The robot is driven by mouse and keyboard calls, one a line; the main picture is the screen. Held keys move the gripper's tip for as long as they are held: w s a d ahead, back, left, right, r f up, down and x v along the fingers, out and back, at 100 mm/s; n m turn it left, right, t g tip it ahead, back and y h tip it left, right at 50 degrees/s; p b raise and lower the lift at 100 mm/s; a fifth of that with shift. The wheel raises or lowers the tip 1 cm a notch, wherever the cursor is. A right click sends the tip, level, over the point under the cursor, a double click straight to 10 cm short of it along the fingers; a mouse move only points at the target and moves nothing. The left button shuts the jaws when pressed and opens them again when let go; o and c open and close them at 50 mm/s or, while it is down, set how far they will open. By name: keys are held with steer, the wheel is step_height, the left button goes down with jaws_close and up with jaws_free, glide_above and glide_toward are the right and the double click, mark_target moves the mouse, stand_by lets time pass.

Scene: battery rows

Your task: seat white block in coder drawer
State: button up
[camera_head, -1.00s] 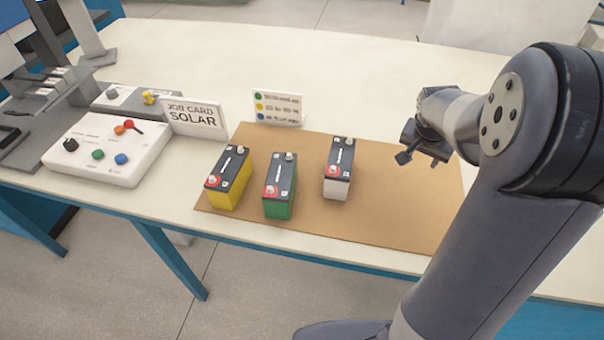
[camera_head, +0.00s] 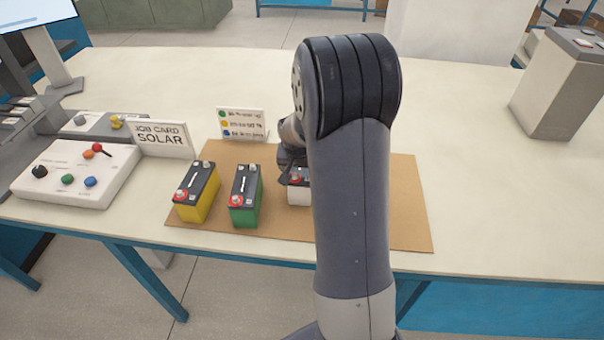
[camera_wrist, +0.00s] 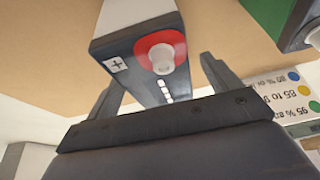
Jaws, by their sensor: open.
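The white block is a battery with a white body and dark top (camera_head: 298,194), standing on the brown mat (camera_head: 400,222), partly hidden behind my arm. In the wrist view its dark top (camera_wrist: 135,60) shows a red-ringed terminal and a plus mark. My gripper (camera_wrist: 165,85) is open, with one finger to each side of that top in the picture. I cannot tell whether the fingers touch it. In the head view my gripper (camera_head: 292,172) is mostly hidden by my arm, close to the white battery. I cannot make out which thing is the coder drawer.
Green (camera_head: 246,200) and yellow (camera_head: 196,195) batteries stand left of the white one. Behind are a SOLAR job card (camera_head: 160,138) and a colour-dot sign (camera_head: 242,124). A button box (camera_head: 75,175) is at left, a tall grey box (camera_head: 558,85) at right.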

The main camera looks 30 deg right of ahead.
steer(key=shift+x, duration=1.4)
steer(key=shift+d, duration=0.1)
steer(key=shift+c, duration=0.6)
steer(key=shift+r, duration=0.1)
jaws_close()
steer(key=shift+w+r, duration=0.1)
